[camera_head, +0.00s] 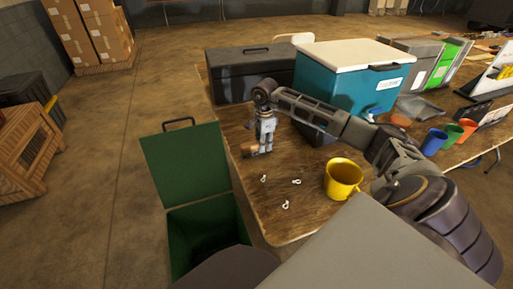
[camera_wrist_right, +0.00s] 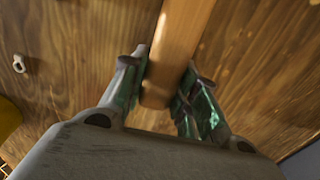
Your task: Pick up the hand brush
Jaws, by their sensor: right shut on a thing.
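My right gripper (camera_head: 264,148) points down at the wooden table's left part in the head view. In the right wrist view the right gripper (camera_wrist_right: 164,92) has its two green-tinted fingers on either side of a brown wooden handle (camera_wrist_right: 176,50), shut on it. The handle seems to be the hand brush's; its far end runs out of the top of that view. In the head view a small brown piece (camera_head: 249,149) shows beside the gripper; the rest is hidden. My left gripper is not in view.
A yellow mug (camera_head: 343,178) and several small white hooks (camera_head: 296,181) lie right and near. A dark toolbox (camera_head: 232,75) and teal cooler (camera_head: 345,78) stand behind. An open green bin (camera_head: 186,163) stands at the table's left edge.

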